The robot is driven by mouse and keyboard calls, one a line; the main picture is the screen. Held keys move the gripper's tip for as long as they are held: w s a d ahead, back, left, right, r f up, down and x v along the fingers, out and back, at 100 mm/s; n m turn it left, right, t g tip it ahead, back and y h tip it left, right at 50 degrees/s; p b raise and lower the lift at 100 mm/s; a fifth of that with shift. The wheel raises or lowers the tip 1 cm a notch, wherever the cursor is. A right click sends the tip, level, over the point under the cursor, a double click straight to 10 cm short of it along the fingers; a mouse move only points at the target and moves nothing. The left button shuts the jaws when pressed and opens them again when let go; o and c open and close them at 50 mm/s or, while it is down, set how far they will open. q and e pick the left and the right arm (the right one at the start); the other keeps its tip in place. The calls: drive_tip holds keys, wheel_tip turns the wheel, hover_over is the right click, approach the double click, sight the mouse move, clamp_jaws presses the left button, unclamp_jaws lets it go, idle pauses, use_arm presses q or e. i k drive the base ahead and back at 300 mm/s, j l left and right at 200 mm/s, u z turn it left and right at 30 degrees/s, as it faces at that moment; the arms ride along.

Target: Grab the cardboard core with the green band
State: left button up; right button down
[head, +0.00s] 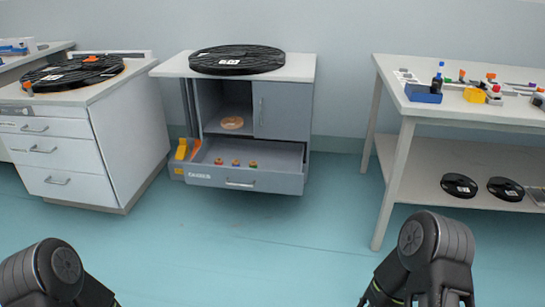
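Several small cores, orange and yellowish with darker bands, stand in a row in the open drawer (276,157) of the grey cabinet in the middle: one on the left (219,161), one in the middle (236,162) and one on the right (253,164). They are too small for me to tell which has a green band. My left arm shows at the bottom left and my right arm at the bottom right, both far from the drawer. The fingertips of both grippers are outside the picture.
A black reel (237,59) lies on the grey cabinet (285,110), and a tan ring (232,122) on its open shelf. A white drawer unit (130,130) stands left. The right table (400,135) holds small coloured parts, with black discs (459,186) below. The floor between is clear.

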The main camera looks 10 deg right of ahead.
sight(253, 166)
drive_tip(key=i+l, duration=0.3)
drive_tip(key=i, duration=0.2)
drive_tip(key=i+j+z, duration=1.15)
drive_tip(key=j, duration=0.25)
drive_tip(key=i, duration=1.1)
